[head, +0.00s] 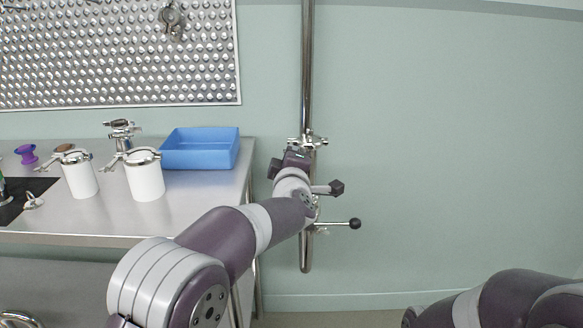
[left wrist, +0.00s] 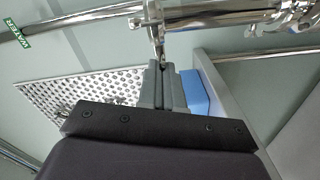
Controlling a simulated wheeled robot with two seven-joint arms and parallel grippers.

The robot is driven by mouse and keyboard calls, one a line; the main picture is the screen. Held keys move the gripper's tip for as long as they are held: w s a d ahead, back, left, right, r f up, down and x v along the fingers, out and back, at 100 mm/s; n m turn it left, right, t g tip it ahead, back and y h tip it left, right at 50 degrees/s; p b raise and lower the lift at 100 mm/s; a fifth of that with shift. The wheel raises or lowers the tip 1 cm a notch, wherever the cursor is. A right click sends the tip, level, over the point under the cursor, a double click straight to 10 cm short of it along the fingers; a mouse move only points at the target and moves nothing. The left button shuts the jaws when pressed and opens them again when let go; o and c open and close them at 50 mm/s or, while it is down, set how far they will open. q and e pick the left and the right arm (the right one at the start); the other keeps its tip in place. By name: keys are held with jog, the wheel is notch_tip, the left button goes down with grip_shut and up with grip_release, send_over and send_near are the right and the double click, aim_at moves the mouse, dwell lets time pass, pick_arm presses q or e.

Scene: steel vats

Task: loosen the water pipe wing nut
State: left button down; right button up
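The water pipe (head: 307,70) is a shiny vertical steel pipe on the wall right of the table. It also crosses the top of the left wrist view (left wrist: 85,17), with a green WATER label. A steel clamp joint (head: 318,141) sits on it. The wing nut (left wrist: 156,34) hangs from this joint in the left wrist view. My left gripper (left wrist: 164,66) has its fingers close together, with the lower end of one wing between the tips. In the head view my left gripper (head: 296,155) is just below the clamp, partly hidden. My right gripper is out of view.
A steel table (head: 100,222) holds a blue tray (head: 201,162) and white canisters (head: 146,180). The wall to the right is clear.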

pick_arm(q)
jog(key=shift+n+b, duration=9.5)
jog(key=shift+n, duration=8.4)
jog(key=c, duration=1.3)
grip_release()
